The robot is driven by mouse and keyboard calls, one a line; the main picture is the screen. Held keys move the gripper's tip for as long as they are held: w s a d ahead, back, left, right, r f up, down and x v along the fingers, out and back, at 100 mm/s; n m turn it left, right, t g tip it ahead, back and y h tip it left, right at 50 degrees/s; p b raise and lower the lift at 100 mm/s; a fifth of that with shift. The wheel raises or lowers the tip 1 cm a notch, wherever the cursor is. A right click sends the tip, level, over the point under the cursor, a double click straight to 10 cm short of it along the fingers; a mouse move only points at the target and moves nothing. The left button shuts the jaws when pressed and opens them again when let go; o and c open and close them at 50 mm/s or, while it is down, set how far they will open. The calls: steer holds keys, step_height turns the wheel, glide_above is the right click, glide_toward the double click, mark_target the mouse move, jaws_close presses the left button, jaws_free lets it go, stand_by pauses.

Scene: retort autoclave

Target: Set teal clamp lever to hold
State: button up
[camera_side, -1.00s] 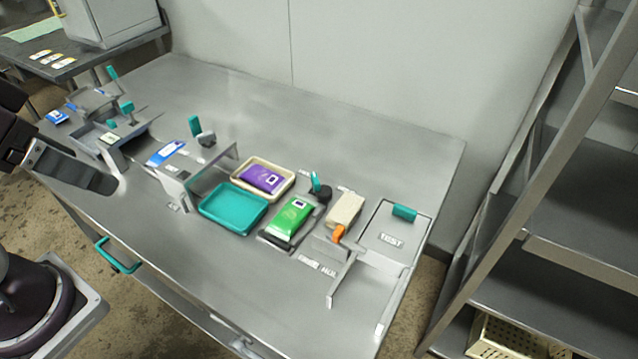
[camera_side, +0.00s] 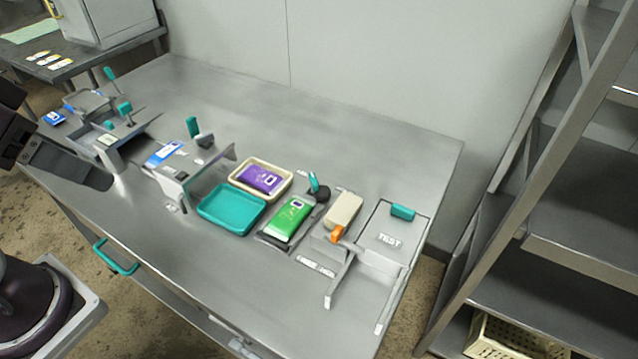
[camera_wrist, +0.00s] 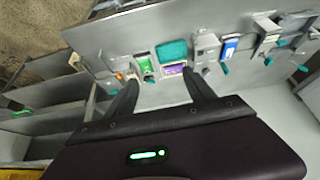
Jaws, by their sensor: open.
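Several teal levers stand on the steel bench, and I cannot tell for sure which is the clamp lever. One teal lever (camera_side: 314,183) rises from a dark round base behind the green pouch (camera_side: 291,218). Another teal lever (camera_side: 192,127) stands on a grey base near the blue card (camera_side: 166,153). More teal-handled levers (camera_side: 124,108) stand at the far left. My gripper (camera_wrist: 161,80) is open and empty in the wrist view, its two dark fingers spread apart above the bench. In the side view it is at the left edge, apart from the levers by the pouches.
A teal tray (camera_side: 231,209) and a cream tray with a purple pouch (camera_side: 261,179) sit mid-bench. A cream block with an orange tip (camera_side: 338,233) and a TEST panel (camera_side: 384,239) with a teal handle are at right. A metal rack (camera_side: 560,210) stands beyond. The bench's back is clear.

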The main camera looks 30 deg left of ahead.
steer(key=shift+n+g+h, duration=0.4)
steer(key=shift+n+g, duration=0.1)
steer(key=shift+n, duration=0.4)
steer(key=w, duration=0.2)
steer(key=w+r, duration=0.1)
steer(key=w, duration=0.4)
steer(key=shift+w+d+r, duration=0.25)
steer(key=shift+d+r, duration=0.15)
steer(key=c, duration=0.5)
steer(key=n+g+y, duration=0.1)
steer(key=n+y, duration=0.3)
steer(key=n, duration=0.3)
glide_above(314, 178)
steer(key=s+d, duration=0.2)
steer(key=s, duration=0.1)
step_height(314, 178, down, 24)
steer(key=x, duration=0.7)
steer(key=shift+w+d+f, duration=0.15)
steer(key=shift+d, duration=0.05)
jaws_close()
